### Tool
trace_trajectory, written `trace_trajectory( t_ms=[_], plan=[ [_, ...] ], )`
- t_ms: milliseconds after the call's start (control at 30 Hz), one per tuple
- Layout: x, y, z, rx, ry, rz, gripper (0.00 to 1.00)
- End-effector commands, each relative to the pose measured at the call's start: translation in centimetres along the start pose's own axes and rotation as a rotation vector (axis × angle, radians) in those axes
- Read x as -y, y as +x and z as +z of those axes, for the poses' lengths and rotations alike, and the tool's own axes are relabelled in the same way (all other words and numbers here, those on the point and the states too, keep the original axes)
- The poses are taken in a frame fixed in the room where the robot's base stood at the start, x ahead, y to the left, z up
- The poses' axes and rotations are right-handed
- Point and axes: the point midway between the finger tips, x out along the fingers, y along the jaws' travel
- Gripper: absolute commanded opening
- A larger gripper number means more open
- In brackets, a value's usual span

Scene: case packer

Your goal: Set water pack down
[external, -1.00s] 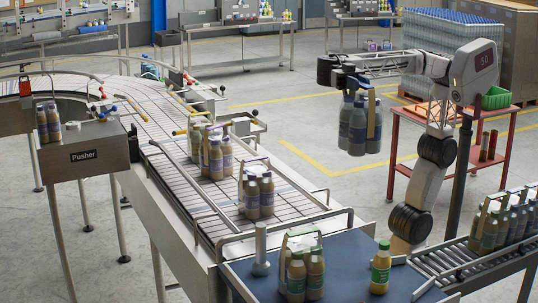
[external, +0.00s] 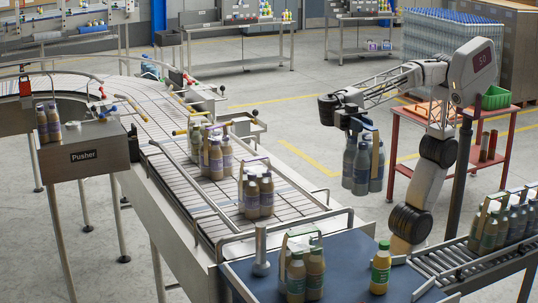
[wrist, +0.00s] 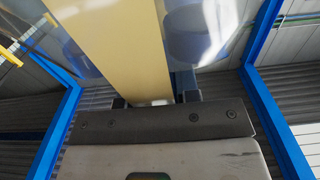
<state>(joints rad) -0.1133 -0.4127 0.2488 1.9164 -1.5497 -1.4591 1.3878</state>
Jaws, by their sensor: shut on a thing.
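The water pack (external: 362,165) is a cluster of grey-blue bottles with a tan strap, hanging upright in the air in the external view. My gripper (external: 359,126) is shut on the top of the pack. In the wrist view, the tan strap (wrist: 120,45) runs up from the gripper (wrist: 152,103), with blurred, clear and bluish bottle surfaces beside it. The pack hangs clear of the conveyor and the blue table, over the floor as seen in the picture. The fingertips are mostly hidden.
A conveyor (external: 185,185) carries several bottle packs. A blue table (external: 345,260) holds a pack (external: 305,272) and a single green-capped bottle (external: 380,268). A roller track (external: 450,265) with more packs is at right. A red cart (external: 405,125) stands behind my arm.

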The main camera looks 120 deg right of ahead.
Motion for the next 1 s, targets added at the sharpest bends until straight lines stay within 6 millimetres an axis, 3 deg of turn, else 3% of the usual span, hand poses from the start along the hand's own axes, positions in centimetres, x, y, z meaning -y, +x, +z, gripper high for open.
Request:
trace_trajectory(
  t_ms=[100, 300, 500, 700, 1000],
  plan=[
    [0.1, 0.0, 3.8, 0.0, 0.002, 0.0, 0.0],
    [0.1, 0.0, 9.5, 0.0, 0.001, 0.0, 0.0],
    [0.0, 0.0, 13.3, -0.001, 0.0, 0.0, 0.0],
    [0.0, 0.0, 14.8, -0.001, -0.002, 0.0, 0.0],
    [0.0, 0.0, 15.0, -0.001, -0.003, 0.0, 0.0]
  ],
)
